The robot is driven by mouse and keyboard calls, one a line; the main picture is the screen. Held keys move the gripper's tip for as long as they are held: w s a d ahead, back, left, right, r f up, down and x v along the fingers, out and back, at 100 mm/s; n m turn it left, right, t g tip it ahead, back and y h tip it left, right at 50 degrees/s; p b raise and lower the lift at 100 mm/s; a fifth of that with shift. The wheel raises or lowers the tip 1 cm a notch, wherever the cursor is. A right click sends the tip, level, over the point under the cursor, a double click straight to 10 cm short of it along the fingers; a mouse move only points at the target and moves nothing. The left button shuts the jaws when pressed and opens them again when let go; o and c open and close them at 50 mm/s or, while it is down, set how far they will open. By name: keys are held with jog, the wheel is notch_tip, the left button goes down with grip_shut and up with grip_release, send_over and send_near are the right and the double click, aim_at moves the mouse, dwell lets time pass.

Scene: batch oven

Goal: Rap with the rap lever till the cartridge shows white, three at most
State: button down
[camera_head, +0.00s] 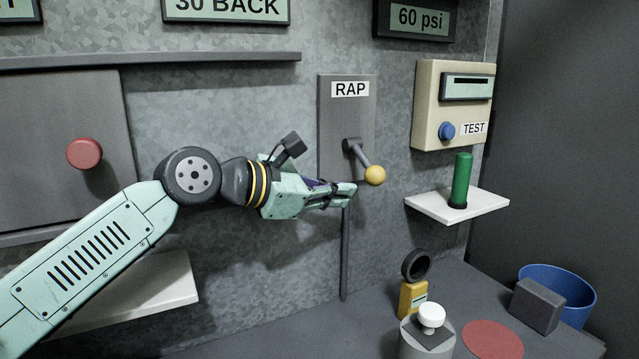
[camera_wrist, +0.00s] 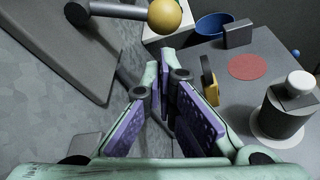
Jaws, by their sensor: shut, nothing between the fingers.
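The rap lever has a dark arm and a yellow ball knob (camera_head: 375,175), on a grey plate labelled RAP (camera_head: 349,110). The arm slants down and to the right from its pivot. My gripper (camera_head: 350,193) is shut and empty, with its fingertips just left of and slightly below the knob in the head view. In the wrist view the knob (camera_wrist: 166,15) sits beyond the fingertips (camera_wrist: 160,66), with a visible gap. A green cylinder (camera_head: 460,180) stands upright on a small white shelf; I cannot tell whether it is the cartridge. No white-showing cartridge is identifiable.
A beige TEST box (camera_head: 452,105) with a blue button hangs right of the lever. A display reads 60 psi (camera_head: 417,19). The bench below holds a yellow-bodied ring tool (camera_head: 413,298), a grey canister (camera_head: 427,345), a red disc (camera_head: 493,339), a grey block (camera_head: 537,306) and a blue bin (camera_head: 575,285).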

aim_at(379, 177)
jog(key=shift+p+x, duration=0.4)
jog(key=shift+x, duration=1.6)
jog(key=shift+s+d+r+n, duration=0.1)
jog(key=shift+s+r+n, duration=0.25)
jog(key=shift+n, duration=0.05)
jog(key=r+n+g, duration=0.1)
jog(key=s+r+n, duration=0.1)
jog(key=s+d+r+n+g, duration=0.1)
jog(key=n, duration=0.1)
jog(key=shift+s+r+g+h, duration=0.1)
jog(key=shift+r+g+h, duration=0.2)
jog(key=shift+r+h, duration=0.1)
jog(key=shift+s+r+n+g+h+p, duration=0.2)
jog(key=shift+r+n, duration=0.3)
jog(key=shift+r, duration=0.5)
jog(key=shift+s+r+n+g+h+p, duration=0.1)
jog(key=shift+r+n+g+h+p, duration=0.3)
jog(key=shift+r, duration=0.8)
